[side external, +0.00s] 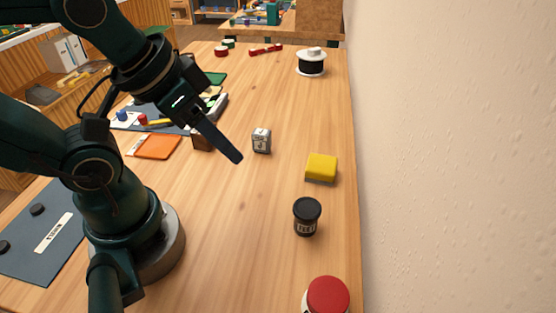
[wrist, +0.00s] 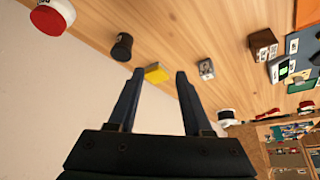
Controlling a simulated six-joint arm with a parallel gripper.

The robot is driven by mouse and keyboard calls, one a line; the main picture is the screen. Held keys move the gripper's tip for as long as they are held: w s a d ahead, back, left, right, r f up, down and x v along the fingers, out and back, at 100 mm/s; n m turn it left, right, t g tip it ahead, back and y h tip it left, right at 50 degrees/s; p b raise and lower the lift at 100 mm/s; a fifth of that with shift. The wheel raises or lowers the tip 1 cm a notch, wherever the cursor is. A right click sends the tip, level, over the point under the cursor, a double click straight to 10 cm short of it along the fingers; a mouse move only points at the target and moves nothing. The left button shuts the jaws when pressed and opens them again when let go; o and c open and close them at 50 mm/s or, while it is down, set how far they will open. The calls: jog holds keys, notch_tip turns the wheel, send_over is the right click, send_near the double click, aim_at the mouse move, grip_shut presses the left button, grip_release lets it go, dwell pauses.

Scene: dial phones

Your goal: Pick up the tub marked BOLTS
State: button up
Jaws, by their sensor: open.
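Two lidded tubs stand near the wall side of the table. One is a dark tub with a black lid (side external: 306,217), with a short label I cannot read for sure; it also shows in the wrist view (wrist: 122,47). The other has a red lid (side external: 328,295) and a white body, cut off at the bottom edge; it is at the top left of the wrist view (wrist: 50,18). I cannot tell which is marked BOLTS. My gripper (side external: 238,158) is open and empty above the table, left of the tubs; its two spread fingers show in the wrist view (wrist: 160,74).
A yellow block (side external: 321,167) lies beyond the black-lidded tub. A small grey box (side external: 261,141) stands near my fingertips. A black-and-white spool-like thing (side external: 311,62) is at the far end. A wall (side external: 450,160) borders the right. The table between is clear.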

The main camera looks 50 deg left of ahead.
jog(key=o, duration=0.8)
